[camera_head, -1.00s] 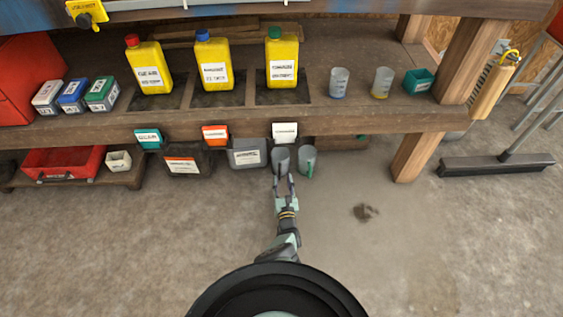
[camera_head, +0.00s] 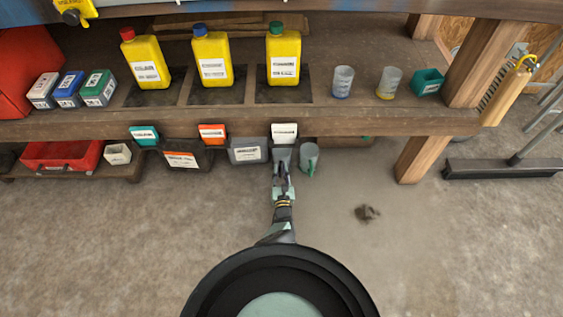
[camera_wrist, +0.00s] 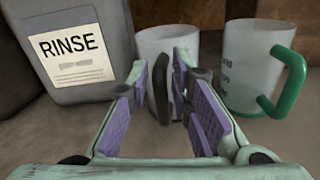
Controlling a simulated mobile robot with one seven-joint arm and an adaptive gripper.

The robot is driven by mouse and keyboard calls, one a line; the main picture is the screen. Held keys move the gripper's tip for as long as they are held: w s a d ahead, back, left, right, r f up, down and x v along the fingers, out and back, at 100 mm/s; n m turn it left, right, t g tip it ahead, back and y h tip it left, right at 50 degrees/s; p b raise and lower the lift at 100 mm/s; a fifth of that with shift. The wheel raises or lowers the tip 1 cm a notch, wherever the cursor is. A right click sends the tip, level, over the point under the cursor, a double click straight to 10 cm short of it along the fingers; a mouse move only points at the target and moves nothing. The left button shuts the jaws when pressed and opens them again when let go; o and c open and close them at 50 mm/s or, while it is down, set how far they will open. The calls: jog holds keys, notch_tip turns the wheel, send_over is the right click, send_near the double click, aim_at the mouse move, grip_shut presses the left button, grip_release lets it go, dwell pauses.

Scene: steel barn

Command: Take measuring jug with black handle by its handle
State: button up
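The measuring jug with black handle (camera_wrist: 168,40) stands upright in the middle of the wrist view, its dark handle (camera_wrist: 162,90) facing me. My gripper (camera_wrist: 162,80) has one finger on each side of this handle, very close to it.
A grey container labelled RINSE (camera_wrist: 75,50) stands close to the left of the jug. The bench shelf (camera_head: 350,123) overhangs from behind, with yellow bottles and two more cups (camera_head: 343,82) on it. The floor (camera_head: 430,240) in front is clear.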

grip_shut()
jog(key=shift+r, duration=0.1)
dwell(0.3)
